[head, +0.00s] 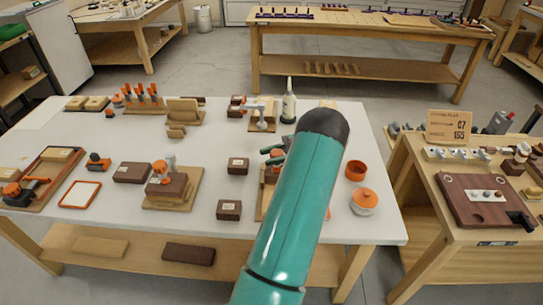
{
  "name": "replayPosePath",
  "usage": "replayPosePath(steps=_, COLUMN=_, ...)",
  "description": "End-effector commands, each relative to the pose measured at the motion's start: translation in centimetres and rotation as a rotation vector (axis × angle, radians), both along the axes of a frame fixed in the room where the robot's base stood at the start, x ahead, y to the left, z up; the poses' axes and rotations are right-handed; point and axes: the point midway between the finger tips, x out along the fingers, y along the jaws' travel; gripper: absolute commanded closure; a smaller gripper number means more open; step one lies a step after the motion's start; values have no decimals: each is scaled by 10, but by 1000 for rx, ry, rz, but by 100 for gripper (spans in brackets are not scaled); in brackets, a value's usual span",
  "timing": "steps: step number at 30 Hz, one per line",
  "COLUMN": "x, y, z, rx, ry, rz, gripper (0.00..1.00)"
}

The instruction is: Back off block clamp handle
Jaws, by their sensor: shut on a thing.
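My teal arm with its dark elbow (325,122) reaches over the white-topped bench and hides most of what is behind it. A small part of my gripper (275,157) shows at the arm's left edge, dark and teal, beside a bit of orange. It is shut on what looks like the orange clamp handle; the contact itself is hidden. A strip of a wooden base (261,203) shows below it, left of the arm; the rest of that block clamp is hidden. Another clamp fixture (171,187), with a brown block and orange handle, stands to the left on a wooden board.
Brown blocks (238,165) and (229,210) lie left of the arm. An orange cup (355,170) and a lidded orange-and-white pot (364,201) stand right of it. A white bottle (288,106) stands behind. A side table (490,255) is at right.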

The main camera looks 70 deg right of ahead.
Motion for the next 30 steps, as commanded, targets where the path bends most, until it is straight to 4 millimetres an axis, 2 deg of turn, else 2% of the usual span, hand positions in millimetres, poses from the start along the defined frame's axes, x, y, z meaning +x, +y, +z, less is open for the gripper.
replayPosePath(steps=1, x=2, y=1, z=2, rx=1, ry=-6, rz=6, gripper=58)
replayPosePath(steps=4, x=2, y=1, z=1, rx=1, ry=-4, rz=5, gripper=40)
replayPosePath(steps=17, x=-6, y=-4, z=0, rx=3, ry=-4, rz=0, gripper=40)
replayPosePath(steps=30, x=-55, y=-41, z=-1, rx=1, ry=-8, rz=1, gripper=40)
